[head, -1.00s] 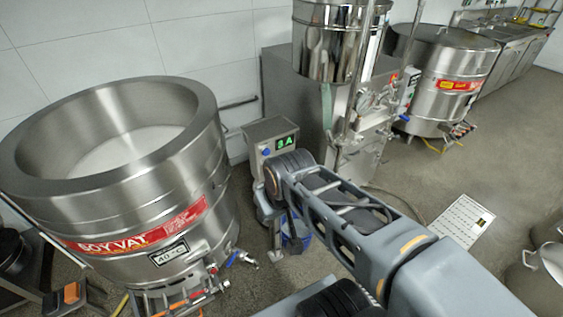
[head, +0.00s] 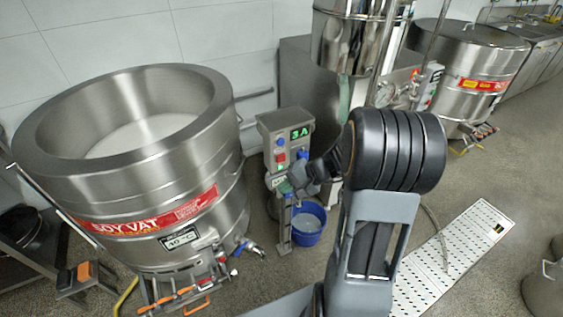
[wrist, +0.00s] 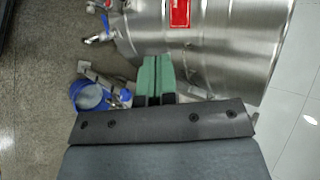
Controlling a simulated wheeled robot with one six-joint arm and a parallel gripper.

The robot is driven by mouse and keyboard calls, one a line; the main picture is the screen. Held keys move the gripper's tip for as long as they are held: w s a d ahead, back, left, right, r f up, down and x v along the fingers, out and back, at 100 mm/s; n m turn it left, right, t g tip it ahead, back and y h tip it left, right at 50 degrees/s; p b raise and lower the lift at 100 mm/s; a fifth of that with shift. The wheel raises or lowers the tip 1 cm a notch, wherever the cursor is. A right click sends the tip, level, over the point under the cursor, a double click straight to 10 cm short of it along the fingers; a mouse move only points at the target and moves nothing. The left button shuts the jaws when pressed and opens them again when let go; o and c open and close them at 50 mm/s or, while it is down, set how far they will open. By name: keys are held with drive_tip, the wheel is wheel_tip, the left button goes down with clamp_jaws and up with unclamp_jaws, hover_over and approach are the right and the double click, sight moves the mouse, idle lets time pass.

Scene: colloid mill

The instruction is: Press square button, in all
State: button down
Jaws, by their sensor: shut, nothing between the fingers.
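A grey control box (head: 283,135) on a post carries a green "3A" display (head: 299,133) in the head view. Its front has a small blue-green button (head: 278,142) and a red button (head: 280,157) below it; their exact shapes are too small to tell. My gripper (wrist: 154,75) has its two green fingers shut together with nothing between them in the wrist view. In the head view the wrist end of my arm is in front of the lower right of the box, hiding part of it. The box's button face is not seen in the wrist view.
The steel soy vat (head: 125,130) stands left of the box, its drain valve (head: 252,248) sticking out low. A blue bucket (head: 307,228) sits on the floor below the box. A perforated white floor grate (head: 460,255) lies to the right.

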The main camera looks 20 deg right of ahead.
sight(281, 158)
drive_tip(key=w+d+f+m+t, duration=0.4)
drive_tip(key=d+f, duration=0.1)
drive_tip(key=d, duration=0.2)
drive_tip(key=shift+w, duration=0.1)
drive_tip(key=w, duration=0.8)
drive_tip(key=shift+w+a, duration=0.25)
drive_tip(key=shift+a, duration=0.2)
drive_tip(key=shift+w+a+b, duration=0.1)
drive_tip(key=shift+w+b, duration=0.8)
idle(2.5)
drive_tip(key=shift+s, duration=0.2)
drive_tip(key=shift+s+b, duration=0.4)
drive_tip(key=shift+s, duration=0.3)
